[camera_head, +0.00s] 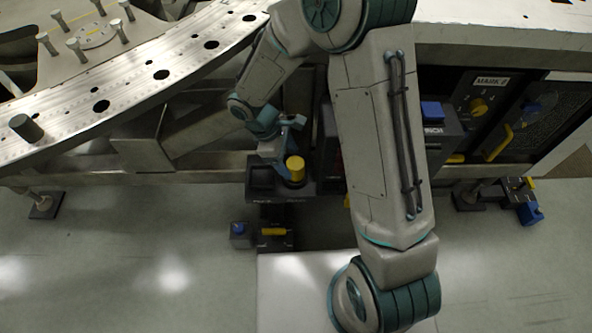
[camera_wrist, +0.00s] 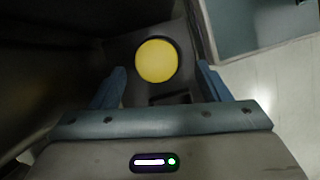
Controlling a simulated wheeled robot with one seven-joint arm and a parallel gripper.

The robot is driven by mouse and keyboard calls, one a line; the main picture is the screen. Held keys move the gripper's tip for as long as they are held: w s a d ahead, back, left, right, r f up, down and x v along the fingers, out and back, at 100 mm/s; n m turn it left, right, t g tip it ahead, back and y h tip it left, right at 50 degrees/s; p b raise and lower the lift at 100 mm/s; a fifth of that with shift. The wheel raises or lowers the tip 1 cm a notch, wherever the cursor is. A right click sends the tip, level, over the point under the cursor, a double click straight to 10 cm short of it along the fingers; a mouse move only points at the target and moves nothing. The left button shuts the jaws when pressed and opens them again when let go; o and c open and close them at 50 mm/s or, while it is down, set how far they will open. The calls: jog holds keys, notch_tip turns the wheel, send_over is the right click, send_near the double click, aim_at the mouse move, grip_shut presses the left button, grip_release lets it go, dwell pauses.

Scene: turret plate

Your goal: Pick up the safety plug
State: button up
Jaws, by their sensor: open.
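The safety plug appears to be the yellow round-topped cylinder (camera_head: 295,169), standing upright in a dark holder (camera_head: 262,180) beneath the turret plate's edge. In the wrist view its yellow top (camera_wrist: 157,60) faces the camera, roughly centred between the fingertips and slightly ahead of them. My gripper (camera_head: 283,146) is just behind and left of the plug in the head view. In the wrist view my gripper (camera_wrist: 162,71) is open, with a blue finger on each side of the plug and visible gaps. I cannot tell the exact depth between fingertips and plug.
The perforated turret plate (camera_head: 160,75) curves across the upper left, with a dark cylinder (camera_head: 27,128) on it. My arm hides part of the middle. Pale floor (camera_head: 130,240) lies open in front.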

aim_at(293, 162)
jog(key=x, duration=0.4)
jog(key=shift+w+d+r+b, duration=0.15)
jog(key=shift+d+b, duration=0.1)
jog(key=shift+b, duration=0.15)
jog(key=c, duration=1.2)
jog(key=shift+o, duration=0.2)
